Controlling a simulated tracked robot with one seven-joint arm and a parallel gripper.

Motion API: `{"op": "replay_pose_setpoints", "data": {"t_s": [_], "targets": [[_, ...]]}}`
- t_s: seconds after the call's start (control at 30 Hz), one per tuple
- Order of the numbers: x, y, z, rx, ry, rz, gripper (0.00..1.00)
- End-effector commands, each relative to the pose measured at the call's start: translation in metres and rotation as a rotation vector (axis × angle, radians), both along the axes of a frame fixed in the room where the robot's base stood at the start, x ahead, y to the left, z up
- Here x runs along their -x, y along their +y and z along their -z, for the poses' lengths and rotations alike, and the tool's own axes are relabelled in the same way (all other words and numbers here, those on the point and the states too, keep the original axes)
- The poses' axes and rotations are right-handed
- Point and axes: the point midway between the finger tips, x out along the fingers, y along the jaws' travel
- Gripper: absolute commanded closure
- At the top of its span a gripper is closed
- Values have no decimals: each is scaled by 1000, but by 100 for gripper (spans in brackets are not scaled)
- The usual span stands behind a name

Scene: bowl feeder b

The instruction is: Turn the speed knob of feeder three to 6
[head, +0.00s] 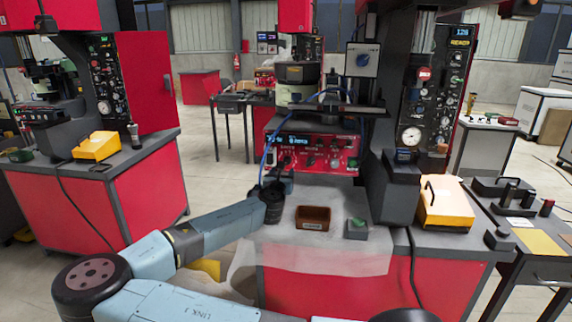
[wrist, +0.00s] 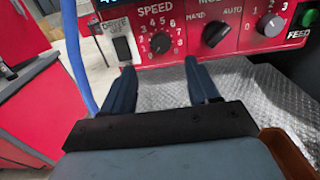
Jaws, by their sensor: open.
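The speed knob (wrist: 160,43) is a small black knob on a red control panel (wrist: 188,58), under the word SPEED with a ring of white numbers. Its pointer is too small to read for certain. My gripper (wrist: 159,66) is open and empty. Its two dark fingers point at the panel, one on each side of the knob's line and apart from it. In the head view my gripper (head: 279,178) is in front of the red panel (head: 340,150), near its left end. I see no readable feeder number.
Right of the speed knob are a mode knob (wrist: 216,34), another knob (wrist: 270,25) and a green FEED button (wrist: 311,18). A drive switch (wrist: 121,48) is to the left. A blue cable (wrist: 75,55) hangs at left. A brown bin (head: 313,213) stands on the bench.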

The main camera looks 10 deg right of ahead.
Motion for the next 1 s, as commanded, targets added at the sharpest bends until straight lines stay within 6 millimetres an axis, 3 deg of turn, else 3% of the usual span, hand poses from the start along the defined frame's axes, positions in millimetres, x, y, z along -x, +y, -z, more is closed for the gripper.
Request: {"op": "replay_pose_setpoints", "data": {"t_s": [0.3, 0.5, 1.0], "targets": [[-51, -23, 0, -1, 0, 2, 40], [-74, -33, 0, -2, -1, 3, 40], [-84, -37, 0, -1, 0, 3, 43]]}}
